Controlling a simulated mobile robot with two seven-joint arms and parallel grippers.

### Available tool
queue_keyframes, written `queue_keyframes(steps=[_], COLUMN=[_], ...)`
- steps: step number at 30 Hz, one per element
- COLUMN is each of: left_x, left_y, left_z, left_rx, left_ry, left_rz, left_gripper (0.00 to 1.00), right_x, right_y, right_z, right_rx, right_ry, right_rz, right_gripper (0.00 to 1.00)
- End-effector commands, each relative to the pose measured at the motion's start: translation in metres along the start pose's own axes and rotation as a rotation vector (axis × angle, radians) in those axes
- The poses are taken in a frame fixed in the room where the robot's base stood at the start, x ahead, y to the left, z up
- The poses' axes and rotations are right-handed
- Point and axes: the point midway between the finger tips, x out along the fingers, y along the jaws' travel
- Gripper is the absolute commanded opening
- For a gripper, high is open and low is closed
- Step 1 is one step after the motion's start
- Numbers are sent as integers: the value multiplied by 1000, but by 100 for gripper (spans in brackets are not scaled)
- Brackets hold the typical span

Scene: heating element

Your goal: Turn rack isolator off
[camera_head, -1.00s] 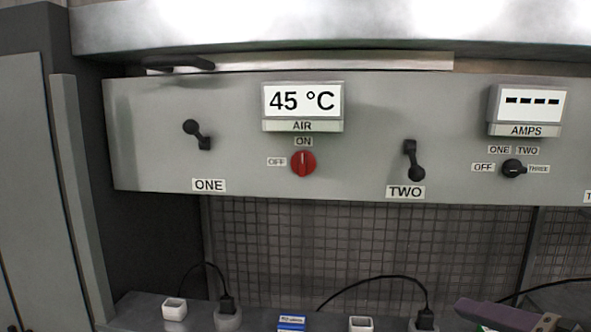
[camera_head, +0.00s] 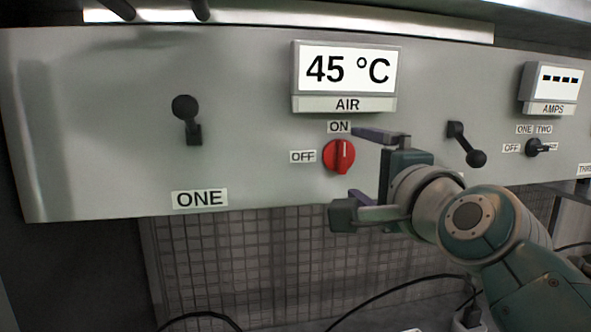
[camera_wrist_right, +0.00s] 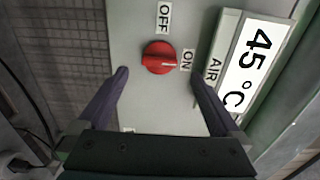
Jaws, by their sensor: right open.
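The red rotary knob (camera_head: 339,156) sits on the grey panel under the AIR display, with ON above it and OFF to its left. Its white mark is upright, toward ON. In the right wrist view the knob (camera_wrist_right: 159,58) lies ahead, between the fingertips as seen, its mark toward ON. My right gripper (camera_head: 357,165) is open, one finger above the other, just right of the knob in the head view. It also shows in the right wrist view (camera_wrist_right: 160,75) with nothing between its fingers. Contact with the knob cannot be told. My left gripper is not in view.
The AIR display (camera_head: 347,70) reads 45 °C above the knob. A black selector (camera_head: 538,147) is under the AMPS display (camera_head: 550,84). Wire mesh (camera_head: 235,265) and cables lie below.

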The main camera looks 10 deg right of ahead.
Motion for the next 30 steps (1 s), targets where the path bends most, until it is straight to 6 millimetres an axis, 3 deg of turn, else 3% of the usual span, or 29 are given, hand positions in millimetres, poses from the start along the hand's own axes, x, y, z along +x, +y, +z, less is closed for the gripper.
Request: queue_keyframes(steps=[1,9,22,30], left_x=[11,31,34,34], left_y=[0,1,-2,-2], left_z=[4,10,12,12], left_rx=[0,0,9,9], left_ry=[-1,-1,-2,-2], left_rz=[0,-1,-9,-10], left_gripper=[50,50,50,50], right_x=[9,43,52,52], right_y=[4,3,0,0], right_z=[0,0,0,0], right_rx=[2,-1,-2,-2], right_ry=[-1,-1,-1,-1], right_rz=[-3,-1,1,2], right_gripper=[100,100,100,72])
